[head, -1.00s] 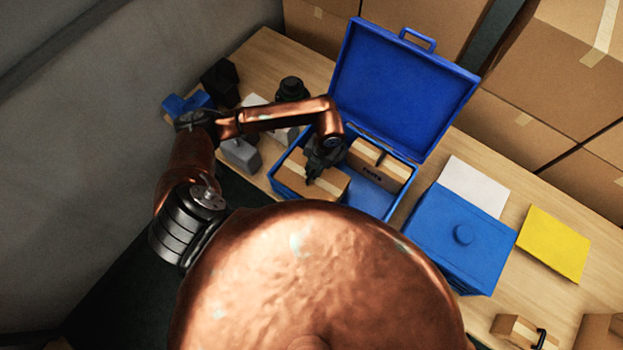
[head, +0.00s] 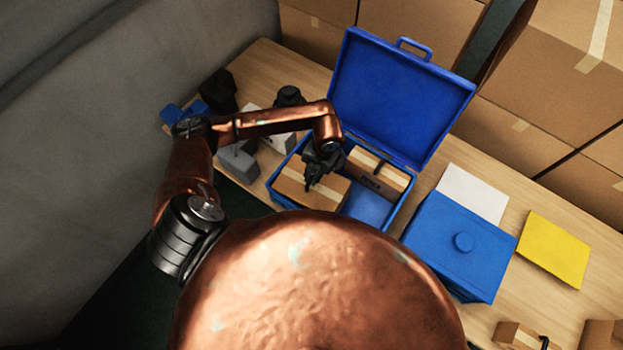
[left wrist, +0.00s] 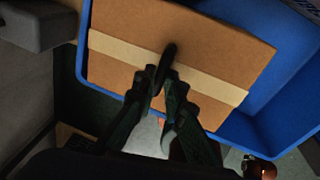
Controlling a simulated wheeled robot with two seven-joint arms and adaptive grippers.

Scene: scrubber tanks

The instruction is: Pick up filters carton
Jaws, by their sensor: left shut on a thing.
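A brown carton (head: 325,195) with a pale tape band sits at the left end of the open blue case (head: 404,214). Its top fills much of the left wrist view (left wrist: 205,42). My left gripper (head: 311,186) is above it, shut on the black handle (left wrist: 169,54) on its top. A second brown carton (head: 386,176) with a black handle and dark lettering is to its right in the case. I cannot read the lettering. The held carton's underside is hidden. My right gripper is not in view.
The case's raised lid (head: 398,97) stands behind the cartons. A blue lidded box (head: 455,265), a white sheet (head: 473,193) and a yellow pad (head: 554,249) lie to the right. Grey and black objects crowd the left. Large boxes (head: 513,132) line the back.

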